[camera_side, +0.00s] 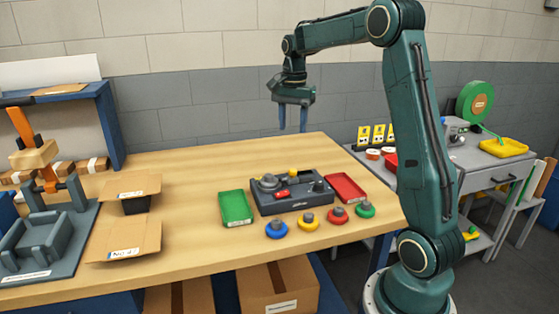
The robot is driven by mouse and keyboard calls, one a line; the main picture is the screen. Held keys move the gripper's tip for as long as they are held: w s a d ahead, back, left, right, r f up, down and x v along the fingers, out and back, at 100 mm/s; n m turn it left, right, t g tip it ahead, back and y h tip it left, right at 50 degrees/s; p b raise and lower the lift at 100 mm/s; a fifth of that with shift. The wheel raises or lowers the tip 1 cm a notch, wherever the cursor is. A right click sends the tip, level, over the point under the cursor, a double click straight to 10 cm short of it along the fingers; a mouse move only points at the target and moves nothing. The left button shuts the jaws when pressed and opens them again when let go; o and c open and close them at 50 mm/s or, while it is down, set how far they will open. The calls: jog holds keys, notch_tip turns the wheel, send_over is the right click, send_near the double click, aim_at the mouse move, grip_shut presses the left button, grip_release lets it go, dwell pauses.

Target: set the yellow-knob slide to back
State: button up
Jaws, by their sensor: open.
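The dark grey stacker panel (293,203) sits on the wooden table between a green tray and a red tray. A yellow knob (292,173) shows at the panel's back edge, near its middle. Its slot is too small to make out, so I cannot tell the slide's exact position. A red part (282,194) and a round grey part (268,181) are also on the panel. My gripper (293,130) hangs above and behind the panel, pointing down, with its fingers apart and nothing between them. It is well clear of the yellow knob.
A green tray (236,208) lies left of the panel and a red tray (345,188) right. Several coloured knobbed discs, including a blue one (276,229), lie in front. An open cardboard box (124,241) and grey fixture (45,240) stand left. The table's back middle is clear.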

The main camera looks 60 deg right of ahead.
aim_at(293, 170)
jog(key=shift+w+d+f, duration=0.1)
jog(key=shift+d+f, duration=0.25)
jog(key=shift+d, duration=0.25)
jog(key=shift+f, duration=6.85)
